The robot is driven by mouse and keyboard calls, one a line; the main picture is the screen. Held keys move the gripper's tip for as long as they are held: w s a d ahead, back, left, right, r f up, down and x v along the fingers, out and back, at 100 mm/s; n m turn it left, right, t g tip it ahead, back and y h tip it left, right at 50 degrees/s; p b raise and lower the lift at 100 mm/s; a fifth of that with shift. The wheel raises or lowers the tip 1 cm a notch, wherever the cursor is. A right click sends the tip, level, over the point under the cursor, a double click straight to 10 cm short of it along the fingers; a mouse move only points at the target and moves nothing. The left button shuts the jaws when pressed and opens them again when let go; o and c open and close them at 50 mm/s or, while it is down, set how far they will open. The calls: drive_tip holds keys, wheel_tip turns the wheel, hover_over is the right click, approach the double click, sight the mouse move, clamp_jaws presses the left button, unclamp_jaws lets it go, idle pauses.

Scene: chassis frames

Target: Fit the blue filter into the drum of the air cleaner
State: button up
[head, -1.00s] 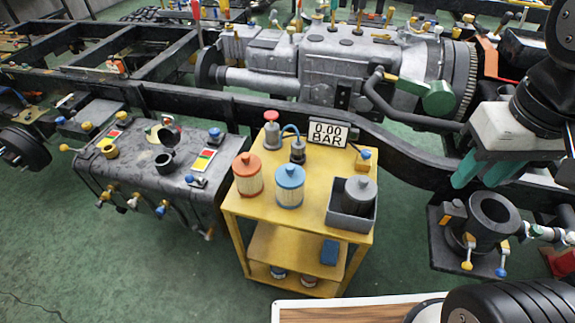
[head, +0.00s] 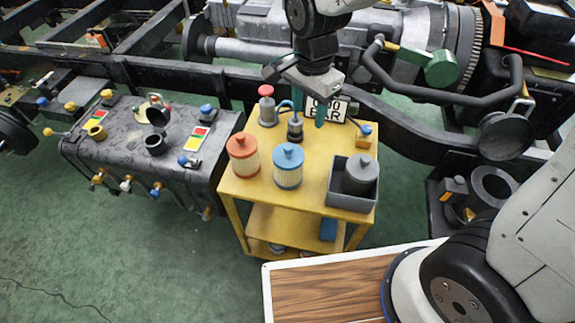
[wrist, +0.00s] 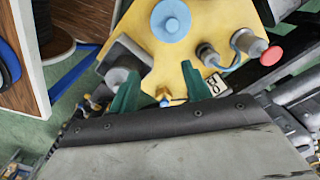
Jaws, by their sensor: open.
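The blue filter (head: 288,168), a pleated cylinder with a blue lid and knob, stands upright on the yellow cart (head: 262,205). In the wrist view its round blue lid (wrist: 171,20) shows at the top. My gripper (head: 309,102) has teal fingers and is open and empty, above the back of the cart, behind the blue filter in the head view. The fingers also show in the wrist view (wrist: 161,84). An open dark drum (head: 493,185), seemingly the air cleaner's, stands at the right; my arm partly hides it.
An orange filter (head: 242,157) stands left of the blue one. A grey tray (head: 350,203) holding a dark canister (head: 360,173) is at the cart's right. A red-topped pump (head: 267,105) and a gauge display (head: 330,112) are at the back. A dark tank (head: 125,150) lies left.

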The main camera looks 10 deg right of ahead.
sight(288, 146)
drive_tip(key=shift+m, duration=0.8)
drive_tip(key=a+f, duration=0.1)
drive_tip(key=f, duration=0.1)
drive_tip(key=w+a+f, duration=0.1)
drive_tip(key=a+f, duration=0.1)
drive_tip(key=shift+a, duration=0.2)
drive_tip(key=f, duration=0.6)
drive_tip(key=shift+s+a+f, duration=0.1)
drive_tip(key=shift+a+f, duration=0.05)
drive_tip(key=shift+a, duration=0.25)
drive_tip(key=shift+f, duration=0.6)
clamp_jaws()
